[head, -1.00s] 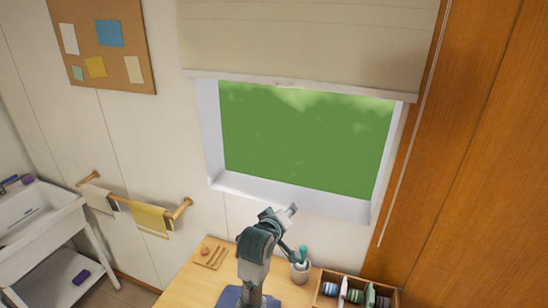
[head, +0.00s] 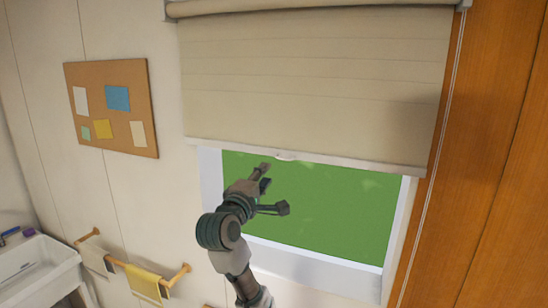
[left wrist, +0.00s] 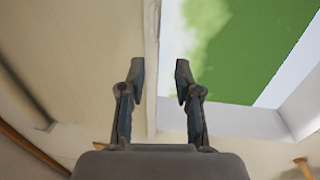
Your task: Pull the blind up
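The beige blind (head: 310,85) covers the upper part of the window, with a pale bottom bar (head: 370,165) across the green view. A small pale tab (head: 287,156) sits near the middle of that bar. My left gripper (head: 273,188) is open in front of the window, just below and left of the tab. In the left wrist view, the open fingers (left wrist: 160,75) are apart, with the blind's bottom bar (left wrist: 151,50) running between their directions and the blind's cloth (left wrist: 80,60) to the left. Nothing is held. My right gripper is not in view.
A thin cord (head: 433,185) hangs at the right beside the wooden panel (head: 490,170). The window's pale frame (head: 310,268) surrounds the glass. A corkboard (head: 112,140), a towel rail (head: 182,272) and a sink (head: 30,265) are to the left.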

